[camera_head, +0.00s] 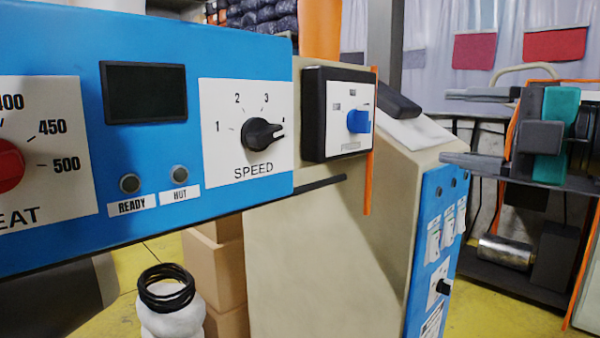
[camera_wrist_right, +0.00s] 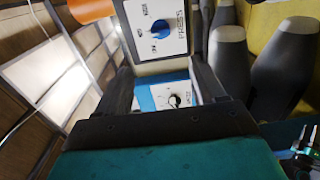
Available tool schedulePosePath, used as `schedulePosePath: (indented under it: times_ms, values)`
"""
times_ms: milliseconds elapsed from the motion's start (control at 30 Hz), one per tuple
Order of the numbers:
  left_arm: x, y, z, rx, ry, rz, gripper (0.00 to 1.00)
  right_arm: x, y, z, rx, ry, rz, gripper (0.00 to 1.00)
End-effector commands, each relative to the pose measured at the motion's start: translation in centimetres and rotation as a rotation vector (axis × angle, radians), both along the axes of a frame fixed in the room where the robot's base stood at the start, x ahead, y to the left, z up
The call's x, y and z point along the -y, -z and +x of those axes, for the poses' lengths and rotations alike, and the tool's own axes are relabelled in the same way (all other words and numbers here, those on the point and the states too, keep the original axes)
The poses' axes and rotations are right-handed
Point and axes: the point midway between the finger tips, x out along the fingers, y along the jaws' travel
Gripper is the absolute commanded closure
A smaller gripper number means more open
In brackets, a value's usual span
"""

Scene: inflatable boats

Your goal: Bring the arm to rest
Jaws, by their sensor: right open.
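My right gripper (camera_head: 468,128) is at the right side of the head view, its two dark fingers pointing left and well apart. Nothing is between them. In the wrist view my right gripper (camera_wrist_right: 163,82) also shows open, with the blue panel and its knob visible beyond the gap. The blue control panel (camera_head: 60,240) has a red heat knob (camera_head: 8,165) and a black speed knob (camera_head: 262,134), whose pointer is near 4. A white switch plate with a blue knob (camera_head: 359,121) is to its right.
A beige machine cabinet (camera_head: 310,260) with a blue switch side (camera_head: 437,245) stands left of my right gripper. Cardboard boxes (camera_head: 222,265) are under the panel. A dark shelf or table (camera_head: 500,283) is at the right. Yellow floor shows between them.

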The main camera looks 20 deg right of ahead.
Motion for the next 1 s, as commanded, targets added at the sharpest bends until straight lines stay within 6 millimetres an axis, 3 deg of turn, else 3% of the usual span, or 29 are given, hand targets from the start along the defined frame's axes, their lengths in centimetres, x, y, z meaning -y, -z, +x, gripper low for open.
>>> schedulePosePath:
  times_ms: [167, 367, 500, 700, 1000]
  values:
    - [0.0, 0.0, 0.0, 0.000, 0.001, 0.001, 0.57, -0.3, 0.4, 0.6, -0.010, -0.014, 0.007, 0.31]
    - [-0.1, -0.5, 0.0, 0.003, 0.000, 0.003, 0.57, -3.0, 4.1, 4.5, -0.091, -0.115, 0.068, 0.31]
    - [-0.2, -0.8, 0.0, 0.004, -0.001, 0.006, 0.57, -5.7, 8.4, 7.6, -0.167, -0.188, 0.162, 0.31]
    - [-0.5, -1.1, -0.2, -0.002, -0.005, 0.013, 0.57, -9.1, 15.1, 10.5, -0.266, -0.238, 0.336, 0.31]
    - [-0.7, -1.9, -0.3, 0.005, -0.010, 0.016, 0.57, -12.9, 26.3, 11.5, -0.426, -0.168, 0.661, 0.31]
